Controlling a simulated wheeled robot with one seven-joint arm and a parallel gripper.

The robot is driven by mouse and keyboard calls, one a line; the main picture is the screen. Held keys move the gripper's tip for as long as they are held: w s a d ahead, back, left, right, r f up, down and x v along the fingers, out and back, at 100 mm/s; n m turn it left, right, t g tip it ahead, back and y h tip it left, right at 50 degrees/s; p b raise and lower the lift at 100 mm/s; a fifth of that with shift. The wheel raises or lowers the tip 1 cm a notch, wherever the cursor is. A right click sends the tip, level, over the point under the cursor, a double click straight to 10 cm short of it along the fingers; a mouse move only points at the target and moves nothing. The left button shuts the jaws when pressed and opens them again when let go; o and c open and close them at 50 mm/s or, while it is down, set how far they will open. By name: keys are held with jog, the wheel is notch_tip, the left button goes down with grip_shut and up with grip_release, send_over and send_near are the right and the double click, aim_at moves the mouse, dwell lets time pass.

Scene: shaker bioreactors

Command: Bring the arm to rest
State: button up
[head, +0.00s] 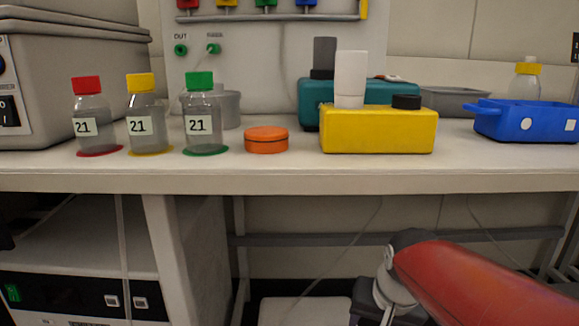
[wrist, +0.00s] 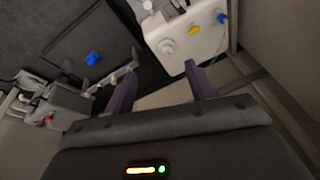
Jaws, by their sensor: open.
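My gripper (wrist: 158,88) shows in the wrist view with its two purple-grey fingers spread apart and nothing between them. In the head view my red arm link lies at the lower right, below the bench top's front edge; the gripper itself cannot be made out there. The arm is apart from everything on the bench.
The white bench (head: 290,181) holds three bottles with red (head: 87,85), yellow (head: 140,82) and green (head: 199,80) caps, an orange lid (head: 266,140), a yellow block (head: 378,132) and a blue tray (head: 525,121). A white device (wrist: 186,38) appears in the wrist view.

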jog(key=s+r+n+t, duration=0.1)
jog(key=s+n+t, duration=0.15)
jog(key=s, duration=0.75)
notch_tip(320, 180, up, 7)
jog(key=p, duration=0.7)
jog(key=shift+s+n+h, duration=0.3)
jog(key=shift+s+n, duration=0.05)
jog(key=shift+s, duration=0.1)
jog(key=shift+d+f+g, duration=0.1)
jog(key=shift+g, duration=0.15)
